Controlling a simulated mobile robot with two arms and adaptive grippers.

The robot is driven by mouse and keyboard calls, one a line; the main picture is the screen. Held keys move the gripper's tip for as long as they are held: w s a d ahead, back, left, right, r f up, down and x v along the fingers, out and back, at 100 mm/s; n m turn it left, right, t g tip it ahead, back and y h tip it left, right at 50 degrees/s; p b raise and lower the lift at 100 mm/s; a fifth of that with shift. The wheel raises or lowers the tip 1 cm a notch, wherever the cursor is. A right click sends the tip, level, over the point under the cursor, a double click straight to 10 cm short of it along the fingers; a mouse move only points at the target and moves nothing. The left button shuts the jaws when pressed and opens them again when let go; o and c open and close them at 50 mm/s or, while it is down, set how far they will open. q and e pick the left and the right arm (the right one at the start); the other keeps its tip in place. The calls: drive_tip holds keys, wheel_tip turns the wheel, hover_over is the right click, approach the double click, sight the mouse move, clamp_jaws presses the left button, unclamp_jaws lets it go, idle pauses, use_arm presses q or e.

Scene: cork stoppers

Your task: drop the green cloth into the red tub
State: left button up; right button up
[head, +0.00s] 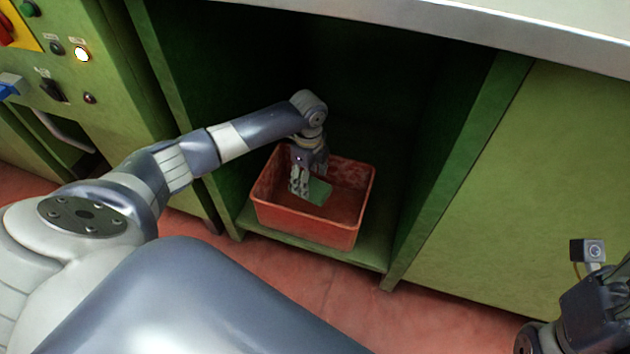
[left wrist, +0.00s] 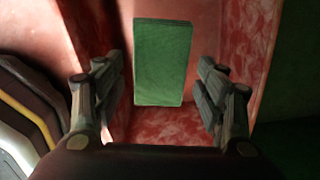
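The red tub (head: 305,224) stands on the floor of a green cabinet bay, and its walls also fill much of the left wrist view (left wrist: 245,40). My left gripper (head: 299,190) points down inside the tub. In the left wrist view its two fingers (left wrist: 163,88) are spread wide apart. The green cloth (head: 319,191) is a flat rectangle inside the tub, beside the fingers. In the left wrist view the cloth (left wrist: 162,62) shows beyond and between the fingers, with a gap on both sides. Whether it lies flat on the tub's bottom is hard to tell.
Green cabinet walls (head: 455,165) flank the bay closely, and a pale countertop (head: 500,28) overhangs it. A control panel with knobs (head: 60,50) is at the upper left.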

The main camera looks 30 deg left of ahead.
use_arm(q)
drive_tip(key=shift+r, duration=0.1)
idle(0.3)
wheel_tip(320, 180, up, 12)
idle(0.4)
idle(0.3)
